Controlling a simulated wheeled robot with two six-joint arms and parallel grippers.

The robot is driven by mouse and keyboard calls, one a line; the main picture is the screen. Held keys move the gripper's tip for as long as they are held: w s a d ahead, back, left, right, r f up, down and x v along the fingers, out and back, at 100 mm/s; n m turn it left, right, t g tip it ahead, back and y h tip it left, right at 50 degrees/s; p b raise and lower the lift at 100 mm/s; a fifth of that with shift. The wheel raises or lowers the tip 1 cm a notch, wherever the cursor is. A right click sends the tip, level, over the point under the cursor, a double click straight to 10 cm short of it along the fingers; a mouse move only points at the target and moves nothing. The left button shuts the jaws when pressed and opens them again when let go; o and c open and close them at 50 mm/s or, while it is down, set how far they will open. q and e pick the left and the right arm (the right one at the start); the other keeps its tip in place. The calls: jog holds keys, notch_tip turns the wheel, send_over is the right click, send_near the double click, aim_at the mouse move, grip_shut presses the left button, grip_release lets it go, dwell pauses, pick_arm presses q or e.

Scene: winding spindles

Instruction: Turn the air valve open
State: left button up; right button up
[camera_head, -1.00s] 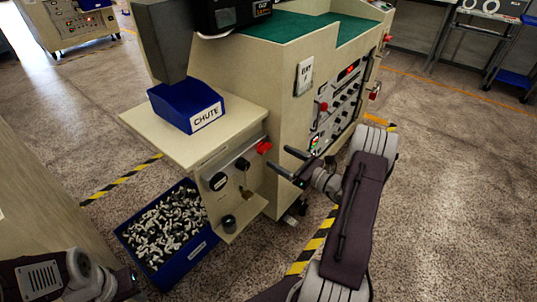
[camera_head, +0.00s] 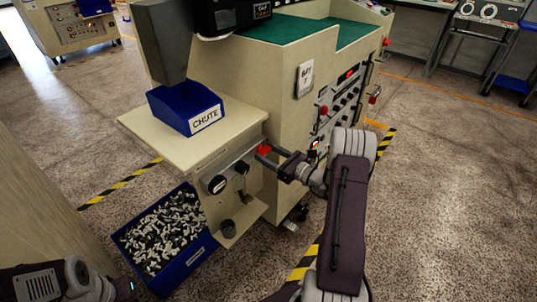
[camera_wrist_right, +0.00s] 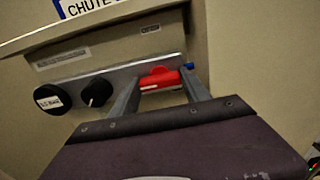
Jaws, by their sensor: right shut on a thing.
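The air valve's red handle (camera_head: 263,150) sits at the right end of the control panel below the chute shelf. In the right wrist view the red handle (camera_wrist_right: 160,78) lies roughly along the panel, between my two fingers. My right gripper (camera_head: 268,154) is shut on this handle, one finger on each side of it. The valve body behind the handle is mostly hidden. My left arm shows at the bottom left of the head view, but its gripper is not in view.
Black knobs (camera_head: 218,184) are on the same panel. A blue chute bin (camera_head: 180,115) stands on the shelf above. A blue crate (camera_head: 178,277) of small parts is on the floor below. Floor to the right is clear.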

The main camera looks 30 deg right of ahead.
jog(key=n+b, duration=0.2)
jog(key=n, duration=0.1)
jog(key=shift+f, duration=0.2)
jog(key=shift+n+b, duration=7.5)
jog(key=shift+b, duration=1.55)
jog(key=shift+r, duration=0.1)
jog(key=o, duration=1.4)
